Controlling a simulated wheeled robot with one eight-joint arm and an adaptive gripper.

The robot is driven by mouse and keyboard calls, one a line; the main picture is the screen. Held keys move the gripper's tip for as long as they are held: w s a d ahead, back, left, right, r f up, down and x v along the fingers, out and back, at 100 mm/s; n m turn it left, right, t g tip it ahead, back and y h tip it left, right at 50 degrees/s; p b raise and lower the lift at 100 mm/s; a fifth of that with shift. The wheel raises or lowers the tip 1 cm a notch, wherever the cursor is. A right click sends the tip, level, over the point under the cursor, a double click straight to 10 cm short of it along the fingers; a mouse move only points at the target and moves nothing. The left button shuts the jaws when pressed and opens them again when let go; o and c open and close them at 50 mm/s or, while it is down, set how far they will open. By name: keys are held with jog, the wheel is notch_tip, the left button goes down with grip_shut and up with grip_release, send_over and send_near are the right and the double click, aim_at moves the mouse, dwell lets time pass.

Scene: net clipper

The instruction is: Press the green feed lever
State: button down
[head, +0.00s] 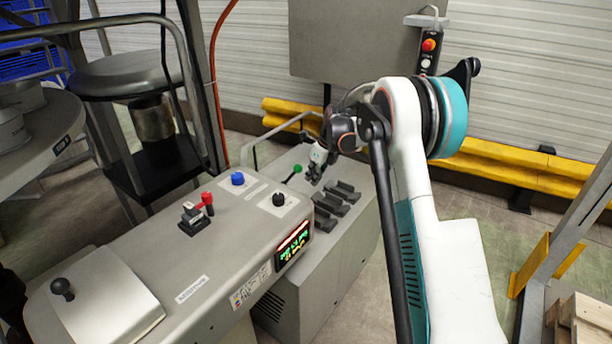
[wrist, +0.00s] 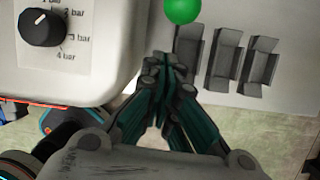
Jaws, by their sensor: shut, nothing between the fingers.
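The green feed lever (head: 297,168) is a green ball on a thin dark rod, on the far part of the grey machine. In the wrist view the green ball (wrist: 182,10) shows at the top edge, partly cut off, with a short piece of dark rod below it. My gripper (head: 314,180) is just right of the green ball in the head view. In the wrist view my gripper (wrist: 168,64) is shut and empty, its fingertips a little below the ball. I see a gap between tips and ball there, but cannot tell their height difference.
Several dark grey clips (head: 335,198) stand right of the lever. A wire rail (head: 262,141) runs behind the lever.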

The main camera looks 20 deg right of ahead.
jog(key=w+p+v, duration=0.1)
jog(key=p+v, duration=0.2)
jog(key=v, duration=0.7)
jog(key=shift+a+r, duration=0.2)
jog(key=s+a+r+n+t+h+b, duration=0.1)
jog(key=s+a+r+n, duration=0.3)
jog(key=s+r+n, duration=0.45)
jog(key=s+a+r+n+t+b, duration=0.1)
jog(key=s+a+r+n, duration=0.4)
jog(key=s, duration=0.7)
jog(key=s+a+f+n+t, duration=0.1)
jog(key=s+f+n, duration=0.2)
jog(key=s+n, duration=0.5)
jog(key=s+a+f+n+t+h+b, duration=0.1)
jog(key=s+f+n, duration=0.3)
jog(key=s, duration=1.2)
jog(key=n, duration=0.4)
jog(key=shift+a+t, duration=0.3)
jog(key=shift+a, duration=0.05)
